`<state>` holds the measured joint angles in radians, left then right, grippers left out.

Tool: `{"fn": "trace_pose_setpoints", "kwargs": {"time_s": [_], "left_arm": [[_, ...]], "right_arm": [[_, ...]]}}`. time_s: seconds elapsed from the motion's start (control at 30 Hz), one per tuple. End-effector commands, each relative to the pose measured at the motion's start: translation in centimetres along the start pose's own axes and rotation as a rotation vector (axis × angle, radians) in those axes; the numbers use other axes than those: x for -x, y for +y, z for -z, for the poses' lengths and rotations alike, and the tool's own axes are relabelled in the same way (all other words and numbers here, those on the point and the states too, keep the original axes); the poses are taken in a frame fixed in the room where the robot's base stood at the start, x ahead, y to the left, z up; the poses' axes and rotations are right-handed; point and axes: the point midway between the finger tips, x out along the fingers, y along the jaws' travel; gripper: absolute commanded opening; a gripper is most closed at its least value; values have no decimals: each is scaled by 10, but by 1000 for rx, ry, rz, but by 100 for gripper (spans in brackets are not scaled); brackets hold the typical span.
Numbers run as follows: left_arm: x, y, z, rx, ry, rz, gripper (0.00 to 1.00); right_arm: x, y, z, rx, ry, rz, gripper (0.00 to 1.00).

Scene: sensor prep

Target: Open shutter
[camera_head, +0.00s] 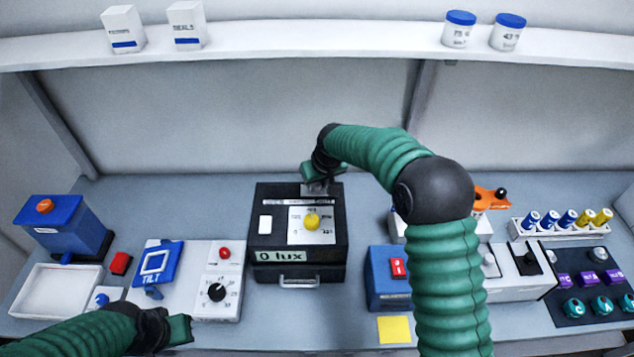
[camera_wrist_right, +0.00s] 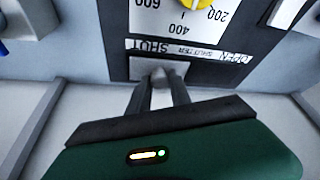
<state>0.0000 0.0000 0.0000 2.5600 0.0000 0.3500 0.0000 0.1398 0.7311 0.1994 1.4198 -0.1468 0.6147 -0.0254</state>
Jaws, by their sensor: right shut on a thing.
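The black light-meter box (camera_head: 268,235) stands mid-bench, with a "0 lux" display (camera_head: 281,256) on its front and a yellow dial knob (camera_head: 312,222) on top. A shutter strip marked SHUT and OPEN (camera_wrist_right: 190,48) runs along its back edge. My right gripper (camera_head: 316,188) reaches over the box from behind. In the right wrist view its fingers (camera_wrist_right: 159,82) are shut on the small grey shutter knob (camera_wrist_right: 159,72), close to the SHUT word; the fingers partly hide the knob. My left gripper (camera_head: 183,330) is low at the front left, away from the box; its jaw opening is unclear.
Left of the box are a dial panel (camera_head: 217,300), a blue TILT device (camera_head: 158,266) and a white tray (camera_head: 50,292). Right are a blue red-switch box (camera_head: 385,277), a vial rack (camera_head: 517,232) and a button panel (camera_head: 590,318). A shelf (camera_head: 300,40) spans the back wall.

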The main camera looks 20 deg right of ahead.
Motion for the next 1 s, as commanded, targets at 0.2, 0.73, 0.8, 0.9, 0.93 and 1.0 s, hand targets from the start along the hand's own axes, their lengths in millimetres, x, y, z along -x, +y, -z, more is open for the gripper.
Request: {"fn": "trace_pose_setpoints", "kwargs": {"time_s": [0.2, 0.73, 0.8, 0.9, 0.93, 1.0], "left_arm": [[2, 0, 0, 0, 0, 0, 0], [7, 0, 2, 0, 0, 0, 0], [7, 0, 2, 0, 0, 0, 0], [7, 0, 2, 0, 0, 0, 0], [7, 0, 2, 0, 0, 0, 0], [7, 0, 2, 0, 0, 0, 0]], "right_arm": [[-3, -28, 13, 6, 7, 2, 0], [-11, -82, 35, 0, 10, 1, 0], [-11, -82, 35, 0, 10, 1, 0], [-11, -82, 35, 0, 10, 1, 34], [-11, -82, 35, 0, 9, 1, 38], [-12, -82, 34, 0, 7, 1, 46]]}}
